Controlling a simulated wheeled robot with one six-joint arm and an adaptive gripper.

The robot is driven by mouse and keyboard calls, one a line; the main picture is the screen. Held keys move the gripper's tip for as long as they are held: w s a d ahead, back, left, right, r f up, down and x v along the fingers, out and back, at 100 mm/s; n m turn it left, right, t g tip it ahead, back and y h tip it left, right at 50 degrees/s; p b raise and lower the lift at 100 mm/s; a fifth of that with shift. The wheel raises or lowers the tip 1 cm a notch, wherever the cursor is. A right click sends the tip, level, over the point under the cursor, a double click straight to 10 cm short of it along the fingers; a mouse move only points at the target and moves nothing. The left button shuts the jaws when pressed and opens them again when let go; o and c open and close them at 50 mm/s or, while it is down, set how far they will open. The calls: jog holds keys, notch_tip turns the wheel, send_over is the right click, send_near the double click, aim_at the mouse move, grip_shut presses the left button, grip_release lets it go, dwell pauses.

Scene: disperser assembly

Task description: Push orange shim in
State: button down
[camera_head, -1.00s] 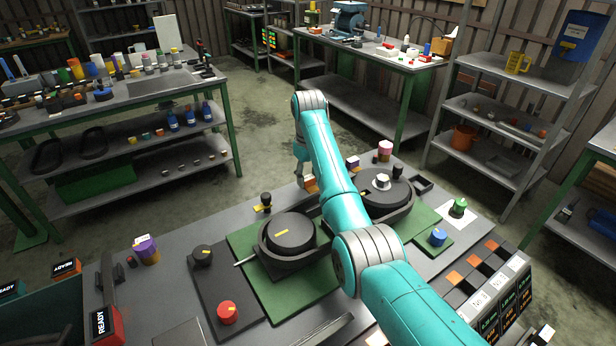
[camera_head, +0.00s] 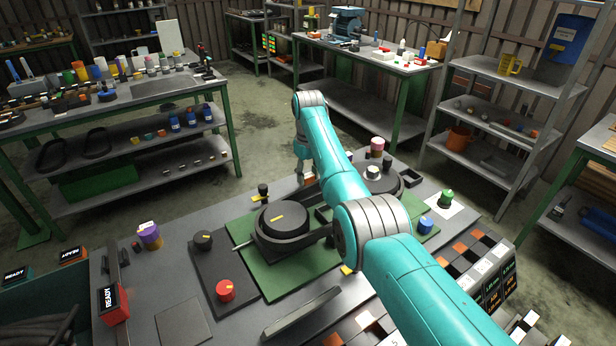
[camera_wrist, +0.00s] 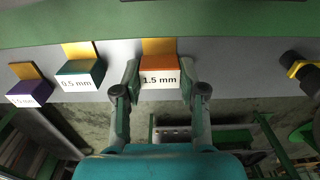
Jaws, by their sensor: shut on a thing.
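The orange shim (camera_wrist: 160,66) is a block labelled "1.5 mm" with a yellow tab behind it, in the wrist view. My gripper (camera_wrist: 160,84) is shut on it, one finger against each side. The tab's far end reaches the green edge at the top of the wrist view. In the head view my gripper (camera_head: 306,172) is small, at the bench's far edge, and my arm hides much around it. The black round disperser housing (camera_head: 283,220) lies on a green mat (camera_head: 290,275); my arm partly hides a second round unit (camera_head: 384,180).
In the wrist view, a teal "0.5 mm" shim (camera_wrist: 80,68) and a purple shim (camera_wrist: 30,93) stand left of my gripper. A black knob-like part (camera_wrist: 298,68) is at the right. A red button (camera_head: 225,290) stands at the bench's front left.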

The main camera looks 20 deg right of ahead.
aim_at(309, 176)
jog(key=shift+s+d+f, duration=0.1)
jog(key=shift+s+f, duration=0.05)
jog(key=shift+s, duration=0.05)
jog(key=c, duration=0.6)
grip_release()
jog(key=shift+c, duration=0.2)
notch_tip(309, 176, up, 12)
